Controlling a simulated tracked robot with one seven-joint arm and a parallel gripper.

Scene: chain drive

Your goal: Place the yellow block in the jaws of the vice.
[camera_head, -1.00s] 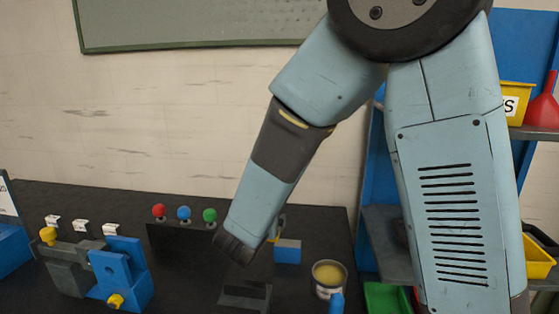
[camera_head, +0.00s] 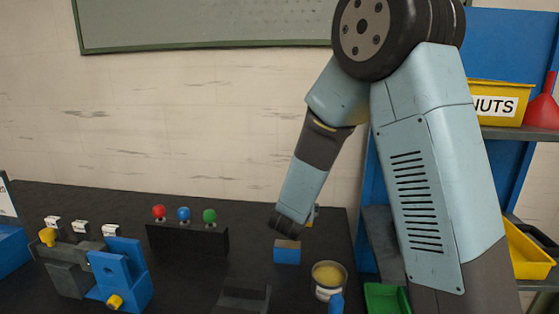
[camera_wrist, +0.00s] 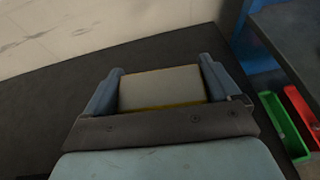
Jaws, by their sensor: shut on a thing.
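The yellow block (camera_wrist: 160,88) sits between the two fingers of my gripper (camera_wrist: 160,76) in the wrist view, with yellow edges and a pale top face. My gripper is shut on it. In the head view my wrist hides most of both; only a sliver of yellow shows beside it. The vice (camera_head: 126,268) stands at the left of the bench, with a blue part, a grey part and yellow knobs. My gripper is well to the right of the vice and apart from it.
A blue block (camera_head: 287,254) sits just below my wrist in the head view. A can (camera_head: 328,282) stands to its right. A dark rack (camera_head: 188,244) with red, blue and green knobs stands between vice and arm. Shelves with a yellow bin (camera_head: 497,103) are at right.

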